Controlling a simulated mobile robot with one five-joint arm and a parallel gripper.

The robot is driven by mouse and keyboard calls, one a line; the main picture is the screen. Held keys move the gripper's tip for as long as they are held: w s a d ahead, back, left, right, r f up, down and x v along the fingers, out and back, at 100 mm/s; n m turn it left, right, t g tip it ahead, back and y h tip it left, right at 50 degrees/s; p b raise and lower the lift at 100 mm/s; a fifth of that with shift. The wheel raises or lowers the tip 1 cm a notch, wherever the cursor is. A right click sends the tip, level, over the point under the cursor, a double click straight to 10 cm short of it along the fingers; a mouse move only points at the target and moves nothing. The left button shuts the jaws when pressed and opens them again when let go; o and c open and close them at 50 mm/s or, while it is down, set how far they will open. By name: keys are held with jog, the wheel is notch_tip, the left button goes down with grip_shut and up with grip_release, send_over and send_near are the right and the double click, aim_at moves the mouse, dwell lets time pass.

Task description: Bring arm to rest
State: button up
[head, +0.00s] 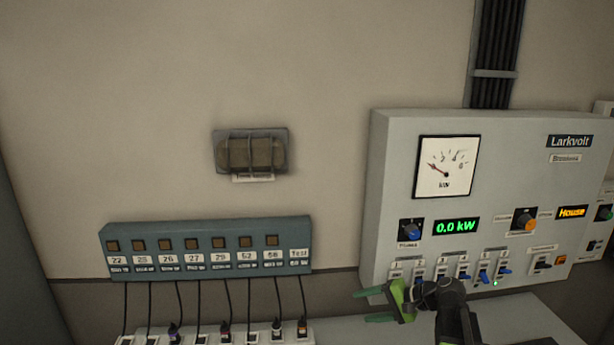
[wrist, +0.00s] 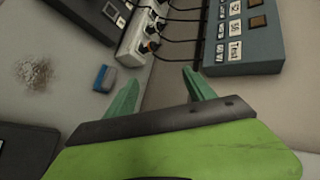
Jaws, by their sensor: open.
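My gripper (head: 372,305) shows at the lower middle of the head view, in front of the lower edge of the grey Larkvolt panel (head: 395,170). Its green fingers point left and are apart with nothing between them. In the wrist view my gripper (wrist: 160,92) is also open, with both green fingertips spread and empty. My dark arm comes up from the bottom right in the head view and hides part of the panel's lower edge. The panel has a kW dial (head: 446,167), a green 0.0 kW display (head: 456,226) and a row of blue switches.
A blue-grey box (head: 205,235) with numbered squares hangs at left, its cables running to a white power strip (wrist: 136,38). A blue-and-grey block (wrist: 104,78) and a grey speckled patch (wrist: 34,72) are on the light surface. A caged fixture (head: 250,152) is on the wall.

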jog(key=s+a+f+n+g+h+b, duration=0.3)
jog(key=s+a+f+n+g+h, duration=0.25)
jog(key=s+a+f, duration=0.6)
jog(key=s+d+f+n+h, duration=0.1)
jog(key=d+h, duration=0.3)
jog(key=d, duration=0.5)
jog(key=shift+s+d+f+n+p, duration=0.15)
jog(key=shift+s+f+n+p, duration=0.2)
jog(key=shift+f, duration=0.35)
jog(key=shift+w+h, duration=0.1)
jog(key=shift+h, duration=0.15)
